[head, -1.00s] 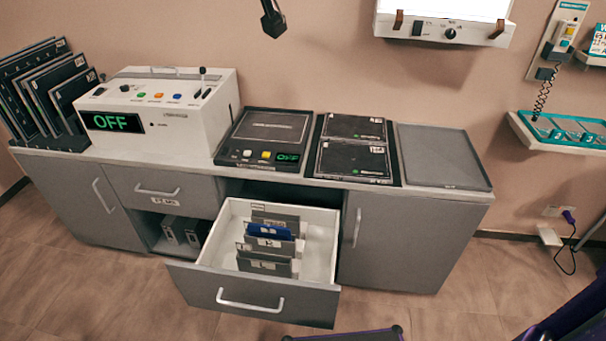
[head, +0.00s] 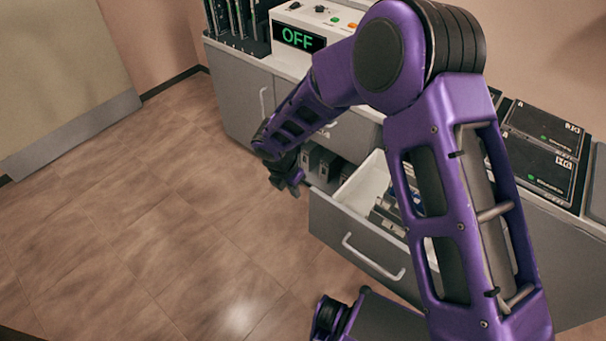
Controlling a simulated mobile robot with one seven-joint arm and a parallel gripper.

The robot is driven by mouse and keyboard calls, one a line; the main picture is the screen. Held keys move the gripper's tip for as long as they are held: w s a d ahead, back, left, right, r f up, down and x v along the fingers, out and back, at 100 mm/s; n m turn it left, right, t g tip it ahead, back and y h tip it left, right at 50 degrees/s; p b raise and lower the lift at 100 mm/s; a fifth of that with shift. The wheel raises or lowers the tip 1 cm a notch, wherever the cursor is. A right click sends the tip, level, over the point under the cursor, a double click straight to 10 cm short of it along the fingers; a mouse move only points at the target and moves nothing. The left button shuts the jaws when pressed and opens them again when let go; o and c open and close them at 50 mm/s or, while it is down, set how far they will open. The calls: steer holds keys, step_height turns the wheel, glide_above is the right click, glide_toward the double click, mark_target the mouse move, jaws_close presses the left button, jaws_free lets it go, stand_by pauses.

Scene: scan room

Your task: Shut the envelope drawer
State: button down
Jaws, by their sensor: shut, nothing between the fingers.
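The envelope drawer (head: 330,228) stands pulled out from the grey cabinet in the head view. It has a grey front, a pale bar handle (head: 372,258) and white inner walls. Grey dividers (head: 385,215) show inside it; my purple arm covers its right part. My gripper (head: 292,188) points down just left of the drawer's front left corner, over the floor side of the cabinet. It is shut and empty. I cannot tell whether it touches the drawer.
An open shelf with grey boxes (head: 322,165) lies behind my gripper. A cabinet door (head: 250,100) is closed to its left. The control box showing OFF (head: 298,38) and black cassettes (head: 545,150) stand on the counter. The floor (head: 160,220) at left is clear.

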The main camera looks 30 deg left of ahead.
steer(key=w+f, duration=0.6)
steer(key=f, duration=0.2)
steer(key=shift+d, duration=0.45)
